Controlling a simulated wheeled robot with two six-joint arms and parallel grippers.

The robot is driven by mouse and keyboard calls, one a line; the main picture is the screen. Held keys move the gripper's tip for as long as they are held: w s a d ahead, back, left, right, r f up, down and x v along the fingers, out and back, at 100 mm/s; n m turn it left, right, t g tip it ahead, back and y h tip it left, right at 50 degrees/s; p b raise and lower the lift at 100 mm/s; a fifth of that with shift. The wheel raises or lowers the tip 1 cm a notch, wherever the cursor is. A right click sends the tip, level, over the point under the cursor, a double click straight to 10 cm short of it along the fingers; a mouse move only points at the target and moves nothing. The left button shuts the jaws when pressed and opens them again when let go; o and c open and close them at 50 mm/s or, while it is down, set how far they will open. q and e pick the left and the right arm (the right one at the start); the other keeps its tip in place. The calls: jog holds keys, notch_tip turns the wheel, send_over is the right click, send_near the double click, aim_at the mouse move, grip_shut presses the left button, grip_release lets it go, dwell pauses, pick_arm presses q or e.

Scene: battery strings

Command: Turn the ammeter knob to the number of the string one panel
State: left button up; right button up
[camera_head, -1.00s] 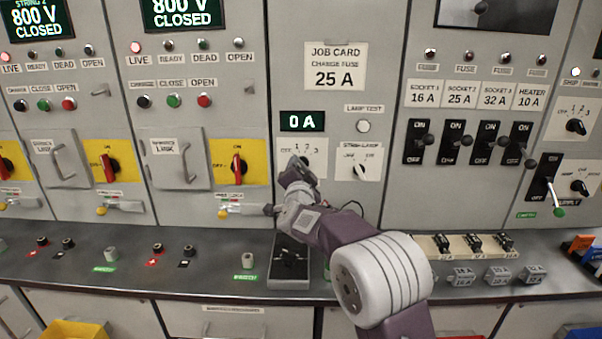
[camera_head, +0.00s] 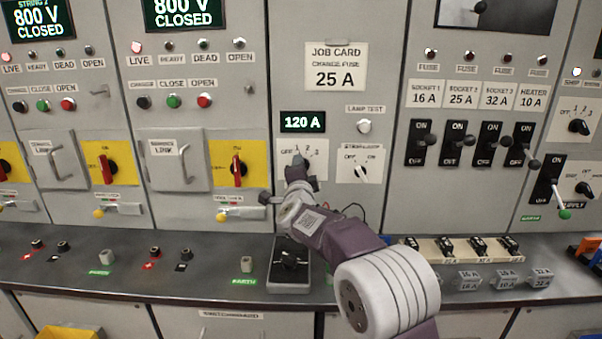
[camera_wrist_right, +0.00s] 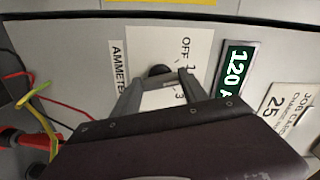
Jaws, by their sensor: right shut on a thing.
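The ammeter plate (camera_head: 290,150) with its OFF, 1, 2, 3 marks is on the panel under the JOB CARD. Its display (camera_head: 302,122) reads 120 A. My right gripper (camera_head: 297,165) is at the plate and hides most of the knob in the head view. In the right wrist view the gripper (camera_wrist_right: 160,82) is shut on the dark ammeter knob (camera_wrist_right: 159,70), which shows between the fingers. The 1 and 3 marks are partly covered by a finger, so the exact pointer setting cannot be read. My left gripper is not in view.
Left of the ammeter is a red isolator handle (camera_head: 237,168) on a yellow plate. Right of it is another selector knob (camera_head: 361,171). Coloured leads (camera_wrist_right: 40,110) hang near the gripper.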

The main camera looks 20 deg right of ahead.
jog(key=o, duration=1.4)
jog(key=shift+s, duration=0.1)
jog(key=b+v, duration=0.1)
jog(key=v, duration=0.7)
jog(key=shift+s+a, duration=0.1)
jog(key=shift+s, duration=0.3)
